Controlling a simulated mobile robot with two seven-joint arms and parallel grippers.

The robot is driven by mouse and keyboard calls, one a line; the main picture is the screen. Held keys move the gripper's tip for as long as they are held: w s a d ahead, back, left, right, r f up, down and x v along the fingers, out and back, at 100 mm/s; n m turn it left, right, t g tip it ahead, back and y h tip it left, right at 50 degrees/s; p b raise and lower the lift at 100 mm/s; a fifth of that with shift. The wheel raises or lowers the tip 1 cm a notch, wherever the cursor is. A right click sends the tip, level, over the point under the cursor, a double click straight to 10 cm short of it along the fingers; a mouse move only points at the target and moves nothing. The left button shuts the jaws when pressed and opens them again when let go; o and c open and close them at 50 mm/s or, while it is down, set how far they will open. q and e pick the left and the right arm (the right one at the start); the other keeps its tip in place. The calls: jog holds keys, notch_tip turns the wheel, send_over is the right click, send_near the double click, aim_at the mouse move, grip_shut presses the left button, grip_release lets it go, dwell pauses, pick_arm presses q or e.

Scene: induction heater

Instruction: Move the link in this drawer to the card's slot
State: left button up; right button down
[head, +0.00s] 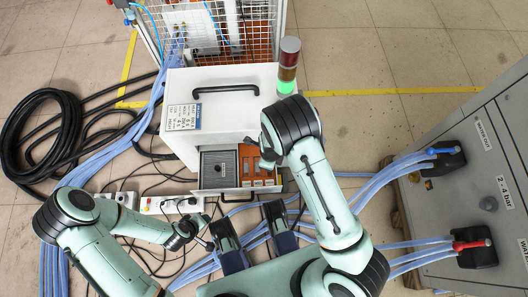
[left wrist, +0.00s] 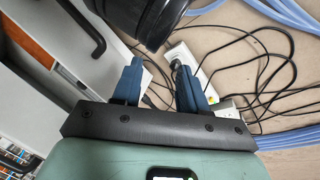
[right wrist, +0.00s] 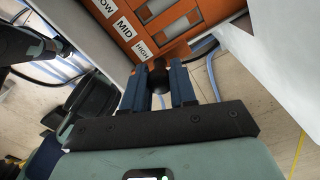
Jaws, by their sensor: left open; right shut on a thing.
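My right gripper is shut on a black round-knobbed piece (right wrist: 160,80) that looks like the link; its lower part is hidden. In the right wrist view, my right gripper (right wrist: 158,67) is at the edge of the orange slot panel (right wrist: 193,18), beside the HIGH label (right wrist: 143,49). The MID label (right wrist: 124,29) and LOW label are farther left. In the head view, the open drawer (head: 203,184) holds this panel, and my right arm hides the hand. My left gripper (left wrist: 159,67) is open and empty. A blue-and-white card (head: 183,117) is on the white cabinet; its text is too small to read.
A black bar handle (left wrist: 86,28) is on the white front left of my left gripper. A white power strip (left wrist: 190,62) and loose black cables lie on the floor. A grey cabinet (head: 480,180) with hoses stands at right. A signal tower (head: 288,66) glows green.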

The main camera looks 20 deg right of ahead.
jog(key=shift+w+d+f+b, duration=0.1)
jog(key=shift+w+f+b, duration=0.15)
jog(key=shift+f+b, duration=0.7)
jog(key=shift+w+f+b, duration=0.3)
jog(key=shift+f+b, duration=0.5)
jog(key=shift+f, duration=0.05)
pick_arm(q)
jog(key=s+a+f+g, duration=0.1)
jog(key=s+a+f, duration=0.1)
jog(key=s+f, duration=0.2)
jog(key=shift+f+n+g+b, duration=0.3)
jog(key=shift+f+b, duration=0.1)
jog(key=shift+f, duration=1.05)
pick_arm(e)
jog(key=shift+w+d+f, duration=0.1)
jog(key=shift+w+d, duration=0.1)
jog(key=shift+w, duration=0.4)
jog(key=shift+w+d+f, duration=0.1)
jog(key=shift+w+d, duration=0.1)
jog(key=shift+w, duration=0.35)
pick_arm(q)
jog(key=shift+r, duration=0.2)
pick_arm(e)
jog(key=shift+f, duration=0.25)
pick_arm(q)
jog(key=shift+f, duration=0.1)
pick_arm(e)
jog(key=shift+f, duration=0.2)
